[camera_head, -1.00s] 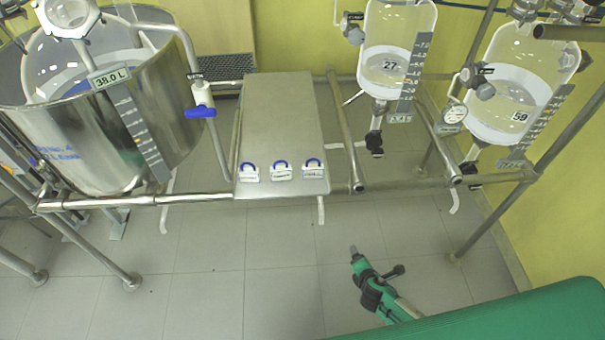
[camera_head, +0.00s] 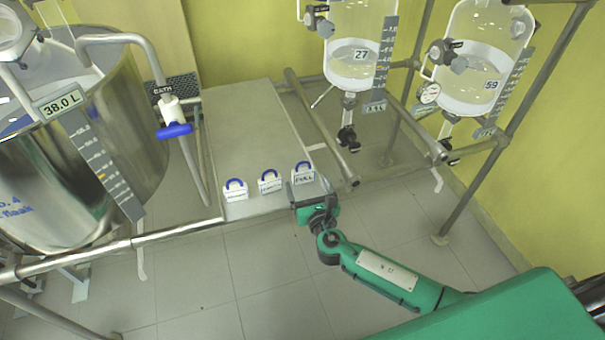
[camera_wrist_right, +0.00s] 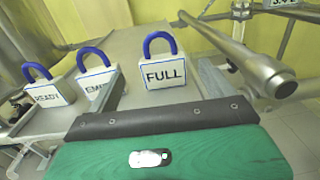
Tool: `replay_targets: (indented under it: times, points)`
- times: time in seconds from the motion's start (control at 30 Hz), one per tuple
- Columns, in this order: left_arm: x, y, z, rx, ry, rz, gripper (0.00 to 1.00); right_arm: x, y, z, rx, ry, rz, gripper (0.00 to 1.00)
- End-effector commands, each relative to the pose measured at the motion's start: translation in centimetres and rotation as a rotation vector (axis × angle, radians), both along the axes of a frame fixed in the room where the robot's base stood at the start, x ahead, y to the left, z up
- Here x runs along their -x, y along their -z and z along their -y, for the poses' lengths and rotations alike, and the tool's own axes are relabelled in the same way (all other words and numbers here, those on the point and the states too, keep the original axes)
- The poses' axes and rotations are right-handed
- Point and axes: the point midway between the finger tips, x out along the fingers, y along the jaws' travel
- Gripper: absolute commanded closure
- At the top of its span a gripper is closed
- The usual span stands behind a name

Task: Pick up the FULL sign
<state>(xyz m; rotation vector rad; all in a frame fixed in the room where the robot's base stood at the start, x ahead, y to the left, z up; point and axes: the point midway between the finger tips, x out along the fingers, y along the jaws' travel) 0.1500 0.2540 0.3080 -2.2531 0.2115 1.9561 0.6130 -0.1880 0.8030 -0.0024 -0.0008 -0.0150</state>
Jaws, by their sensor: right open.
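The FULL sign (camera_head: 303,174) is a white block with a blue arched handle, the rightmost of three signs on the front edge of the grey metal shelf (camera_head: 248,120). In the right wrist view the FULL sign (camera_wrist_right: 164,68) stands upright just beyond my gripper, its lettering facing me. My right gripper (camera_head: 306,188) is at the shelf's front edge, just in front of and below the FULL sign. My left gripper is not in view.
The EMPTY sign (camera_head: 270,181) and the READY sign (camera_head: 235,190) stand to the left of the FULL sign. A steel vessel (camera_head: 70,190) with a blue-handled tap (camera_head: 174,130) is at left. Metal rails and glass reactors (camera_head: 358,60) are at right.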

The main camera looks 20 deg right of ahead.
Motion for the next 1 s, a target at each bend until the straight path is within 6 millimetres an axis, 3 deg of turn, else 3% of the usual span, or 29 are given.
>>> replay_targets:
  times: [0.27,0.6,0.87,0.9,1.0]
  points:
    - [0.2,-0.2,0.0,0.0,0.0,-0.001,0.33,-2.1,-0.1,0.1,0.0,0.0,0.0,0.15]
    - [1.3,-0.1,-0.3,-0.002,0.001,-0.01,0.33,-6.4,-0.3,0.3,-0.001,0.0,-0.001,0.15]
    - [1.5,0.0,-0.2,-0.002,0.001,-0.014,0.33,-6.7,-0.2,0.3,-0.002,0.0,-0.002,0.15]
    - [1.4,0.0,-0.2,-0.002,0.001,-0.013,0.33,-6.7,-0.2,0.3,-0.002,0.0,-0.002,0.17]
    - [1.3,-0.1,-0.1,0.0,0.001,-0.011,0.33,-6.7,-0.2,0.3,-0.002,0.0,-0.002,0.36]
